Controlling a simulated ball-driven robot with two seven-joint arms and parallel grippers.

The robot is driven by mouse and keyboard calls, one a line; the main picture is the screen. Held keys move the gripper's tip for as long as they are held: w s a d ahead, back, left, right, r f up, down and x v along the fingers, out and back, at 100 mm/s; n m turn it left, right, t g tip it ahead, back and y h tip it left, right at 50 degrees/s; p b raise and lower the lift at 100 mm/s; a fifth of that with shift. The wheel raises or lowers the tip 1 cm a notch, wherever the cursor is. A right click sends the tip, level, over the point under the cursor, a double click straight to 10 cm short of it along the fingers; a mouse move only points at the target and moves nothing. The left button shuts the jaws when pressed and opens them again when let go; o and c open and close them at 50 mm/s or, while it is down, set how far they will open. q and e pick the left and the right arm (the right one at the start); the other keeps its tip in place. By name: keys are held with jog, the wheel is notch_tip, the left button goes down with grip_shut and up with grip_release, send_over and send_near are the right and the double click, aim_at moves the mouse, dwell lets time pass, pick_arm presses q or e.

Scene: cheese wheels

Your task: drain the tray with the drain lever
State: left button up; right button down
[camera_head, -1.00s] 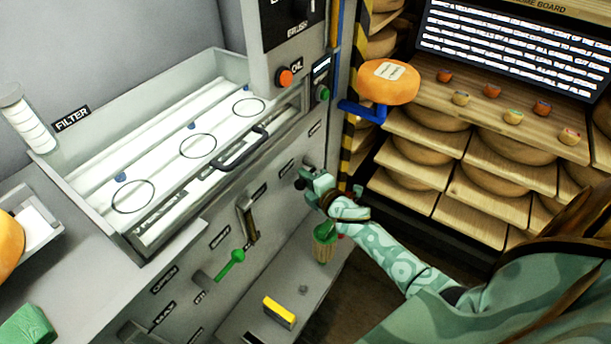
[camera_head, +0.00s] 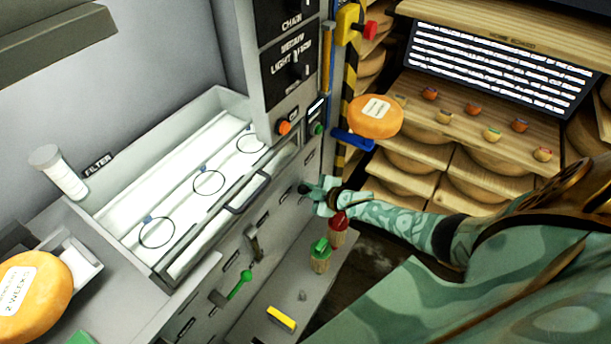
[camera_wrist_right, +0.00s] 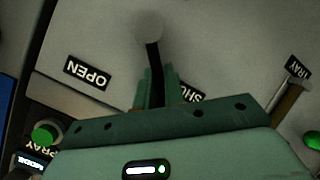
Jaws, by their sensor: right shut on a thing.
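My right gripper (camera_head: 311,189) is at the front panel of the grey machine, to the right of the tray. In the right wrist view my right gripper (camera_wrist_right: 158,82) is shut on a black lever (camera_wrist_right: 153,55) that runs from a round grey hub. The lever stands between the OPEN label (camera_wrist_right: 87,73) and a partly hidden label beginning "SHU", nearer the latter. No drain label is readable there. The white tray (camera_head: 130,198) holds pale liquid or a pale floor with several dark rings. My left gripper is not in view.
A green-knobbed lever (camera_head: 240,284) and a grey lever (camera_head: 253,243) are on the panel, left of my right gripper. A lever labelled TRAY (camera_wrist_right: 288,98) is beside it. A yellow block (camera_head: 281,319) lies on the lower ledge.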

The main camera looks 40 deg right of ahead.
jog(key=shift+w+d+r+m+g+y, duration=0.25)
jog(key=shift+d+r+m+g+y, duration=0.1)
jog(key=shift+d+m+y, duration=0.35)
jog(key=shift+w+d+r+m+g+y+b, duration=0.15)
jog(key=shift+d+m+y+b, duration=0.1)
jog(key=shift+m+y+b, duration=0.25)
jog(key=shift+w+d+r+m+g+y+b, duration=0.15)
jog(key=shift+d+m+y, duration=0.15)
jog(key=shift+m, duration=0.4)
jog(key=c, duration=1.5)
grip_release()
